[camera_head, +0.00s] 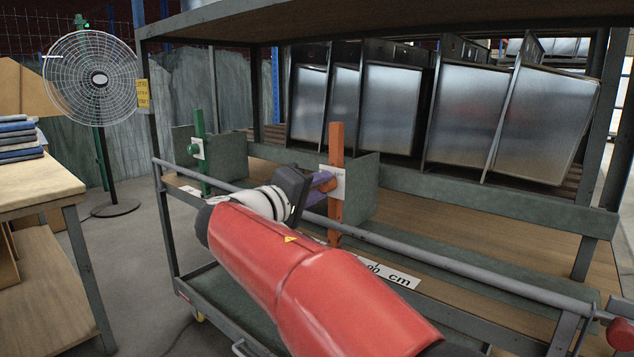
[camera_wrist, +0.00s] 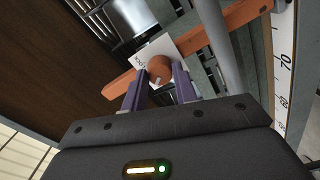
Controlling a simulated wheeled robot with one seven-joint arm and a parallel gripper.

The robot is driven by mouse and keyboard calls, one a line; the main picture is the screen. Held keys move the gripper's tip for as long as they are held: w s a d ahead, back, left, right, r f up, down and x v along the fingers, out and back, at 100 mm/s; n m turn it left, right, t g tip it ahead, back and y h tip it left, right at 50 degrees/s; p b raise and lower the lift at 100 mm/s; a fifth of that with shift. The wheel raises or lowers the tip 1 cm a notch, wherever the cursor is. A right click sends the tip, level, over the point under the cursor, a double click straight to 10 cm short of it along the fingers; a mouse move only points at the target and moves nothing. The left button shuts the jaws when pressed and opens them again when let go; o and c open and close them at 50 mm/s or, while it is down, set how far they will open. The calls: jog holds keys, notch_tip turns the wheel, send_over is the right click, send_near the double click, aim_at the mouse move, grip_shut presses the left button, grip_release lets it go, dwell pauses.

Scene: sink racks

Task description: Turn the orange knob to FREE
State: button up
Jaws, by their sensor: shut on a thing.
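The orange knob (camera_wrist: 159,67) sits on an orange upright bar (camera_head: 336,141) in front of a white label plate (camera_head: 337,180). In the wrist view the label plate (camera_wrist: 150,52) shows behind the knob, its lettering too small to read. My gripper (camera_wrist: 159,76) is shut on the knob, with one purple finger on each side of it. In the head view my gripper (camera_head: 322,184) reaches the bar from the left, and the fingers mostly hide the knob. I cannot tell which marking the knob points at.
A green bar with a green knob (camera_head: 195,149) stands to the left on the same rack. A grey rail (camera_head: 470,270) runs along the rack front, above a scale strip (camera_head: 393,275). Several metal sinks (camera_head: 400,100) stand behind. A fan (camera_head: 92,78) and a wooden table (camera_head: 40,180) are at left.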

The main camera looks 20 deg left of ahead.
jog(key=shift+n+p, duration=0.35)
jog(key=shift+n, duration=0.55)
jog(key=o, duration=1)
jog(key=shift+c, duration=0.2)
jog(key=v, duration=0.7)
jog(key=shift+s+a, duration=0.2)
jog(key=shift+s, duration=0.15)
